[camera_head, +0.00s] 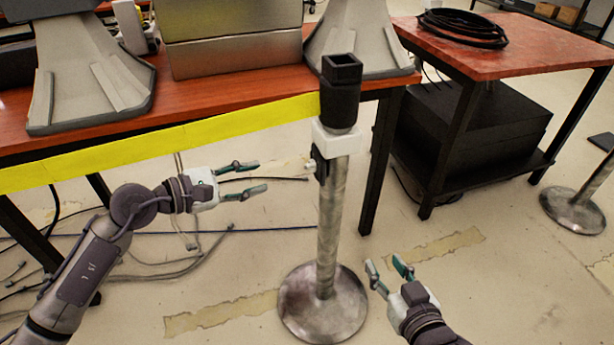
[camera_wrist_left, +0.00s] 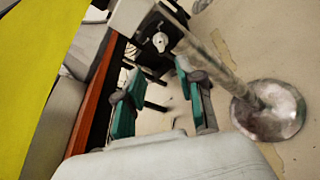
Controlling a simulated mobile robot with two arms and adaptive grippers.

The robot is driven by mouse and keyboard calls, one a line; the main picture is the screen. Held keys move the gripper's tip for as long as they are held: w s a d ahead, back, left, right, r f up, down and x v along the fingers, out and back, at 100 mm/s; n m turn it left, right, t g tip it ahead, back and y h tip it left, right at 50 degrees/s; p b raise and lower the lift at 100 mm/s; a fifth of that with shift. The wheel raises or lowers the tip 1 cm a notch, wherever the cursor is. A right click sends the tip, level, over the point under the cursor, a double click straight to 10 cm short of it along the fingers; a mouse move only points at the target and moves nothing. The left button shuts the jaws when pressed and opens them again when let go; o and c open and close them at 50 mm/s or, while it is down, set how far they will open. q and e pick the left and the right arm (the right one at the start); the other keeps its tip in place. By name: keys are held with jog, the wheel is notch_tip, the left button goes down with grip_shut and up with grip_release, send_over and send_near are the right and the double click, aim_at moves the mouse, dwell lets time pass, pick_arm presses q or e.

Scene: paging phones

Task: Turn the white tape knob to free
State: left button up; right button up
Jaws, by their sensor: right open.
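A metal post (camera_head: 330,225) stands upright on a round base, with a white block (camera_head: 338,140) and a black head (camera_head: 340,95) at its top. The white tape knob (camera_wrist_left: 160,41) shows in the left wrist view as a small round piece on the post's side, beyond my fingertips. Yellow tape (camera_head: 160,142) runs left from the post head. My left gripper (camera_head: 262,175) is open and empty, left of the post and apart from it. My right gripper (camera_head: 384,262) is open and empty, right of the post's base.
A red-brown table (camera_head: 190,98) with grey stands and a metal box is behind the tape. A second table (camera_head: 520,55) with coiled black cable is at the back right. Cables (camera_head: 170,270) lie on the floor at left.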

aim_at(305, 167)
pick_arm(q)
jog(key=w+d+f, duration=0.1)
jog(key=w+d, duration=0.1)
jog(key=d, duration=0.1)
jog(key=w+d+f+m+b, duration=0.1)
jog(key=w+d, duration=0.1)
jog(key=d, duration=0.2)
jog(key=w+d+f+m+b, duration=0.1)
jog(key=w+d, duration=0.1)
jog(key=d, duration=0.1)
jog(key=shift+w+d+y, duration=0.2)
jog(key=shift+w+y, duration=0.1)
jog(key=shift+w, duration=0.1)
jog(key=shift+w+d+f, duration=0.15)
jog(key=shift+w+d, duration=0.1)
jog(key=shift+d, duration=0.15)
pick_arm(e)
notch_tip(305, 167, up, 10)
jog(key=a+t+y, duration=0.1)
jog(key=t, duration=0.4)
jog(key=shift+w+a+f+t+y, duration=0.15)
jog(key=shift+w+t+y, duration=0.15)
jog(key=shift+w+y, duration=0.15)
pick_arm(q)
grip_shut()
